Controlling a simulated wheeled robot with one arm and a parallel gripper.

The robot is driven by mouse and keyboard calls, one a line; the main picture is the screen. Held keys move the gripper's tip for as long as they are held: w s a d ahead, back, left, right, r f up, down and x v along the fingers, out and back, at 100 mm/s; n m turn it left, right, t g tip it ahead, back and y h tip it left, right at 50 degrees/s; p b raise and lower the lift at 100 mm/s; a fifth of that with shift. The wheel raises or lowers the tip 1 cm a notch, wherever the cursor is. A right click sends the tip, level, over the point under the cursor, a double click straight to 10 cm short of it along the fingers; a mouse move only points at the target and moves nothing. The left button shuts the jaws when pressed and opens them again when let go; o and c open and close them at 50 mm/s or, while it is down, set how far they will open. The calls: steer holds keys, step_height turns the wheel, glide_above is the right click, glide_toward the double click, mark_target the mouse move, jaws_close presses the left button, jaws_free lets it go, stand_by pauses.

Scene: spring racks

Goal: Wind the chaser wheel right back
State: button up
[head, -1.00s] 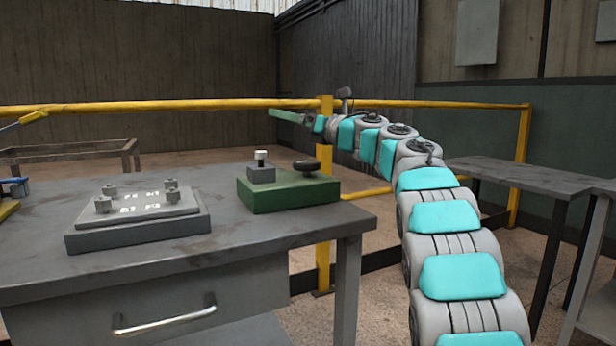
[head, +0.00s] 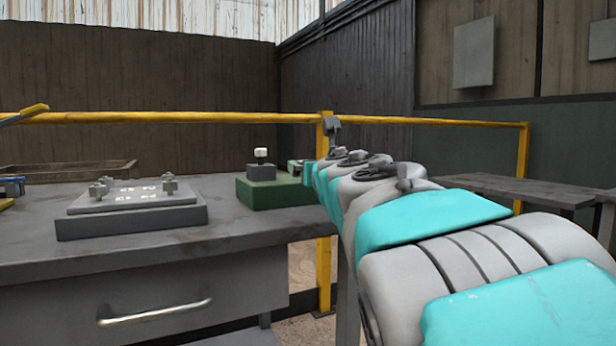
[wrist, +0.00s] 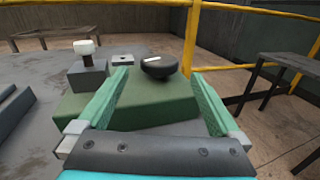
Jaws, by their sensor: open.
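The chaser wheel is most likely the dark round knob (wrist: 159,67) with a white mark, on top of a green block (wrist: 150,112) in the wrist view. My gripper (wrist: 158,82) is open, its two green fingers spread to either side of the wheel in that view. The wheel shows beyond the fingers and nothing is held. In the head view the green block (head: 262,193) stands on the bench's right end, and my arm hides the wheel and most of the gripper.
A grey block with a white-topped post (head: 261,163) stands on the green block, left of the wheel. A grey plate with several studs (head: 130,215) lies further left on the bench (head: 190,258). A yellow rail (head: 180,118) runs behind. Another table (head: 500,188) stands right.

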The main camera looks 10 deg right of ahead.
steer(key=shift+s+f+n, duration=0.3)
steer(key=shift+s+f, duration=0.1)
steer(key=shift+w+a+p, duration=0.2)
steer(key=shift+w+p, duration=0.5)
steer(key=shift+w, duration=3.2)
steer(key=c, duration=1.2)
